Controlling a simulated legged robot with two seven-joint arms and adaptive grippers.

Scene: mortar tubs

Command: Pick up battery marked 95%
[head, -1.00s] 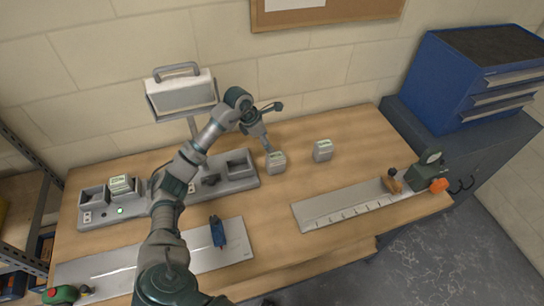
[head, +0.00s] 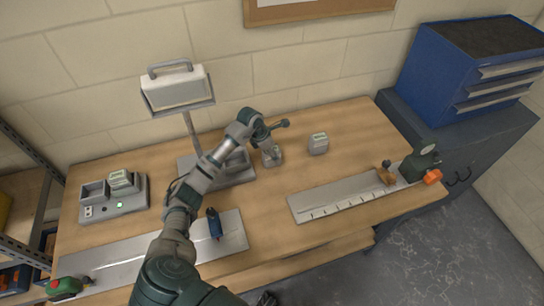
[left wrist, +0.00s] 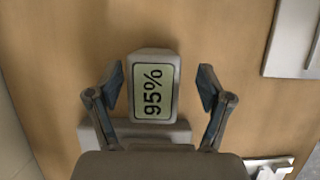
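The battery marked 95% (left wrist: 152,92) stands on the bench, its dark print on a pale green display facing up in the left wrist view. My left gripper (left wrist: 160,80) is open above it, one finger on each side, with a gap between each finger and the battery. In the head view the same battery (head: 272,157) stands just right of the charger, partly hidden by my left gripper (head: 268,144). A second battery (head: 318,144) stands apart to its right. A third battery (head: 122,180) sits in the left charger.
The charger (head: 242,176) behind my forearm is partly hidden. A lamp (head: 178,90) rises at the back. A ruled metal plate (head: 335,202) with a clamp lies at right. A blue tool (head: 214,224) stands on the left metal plate (head: 130,255). Bare wood lies around the two loose batteries.

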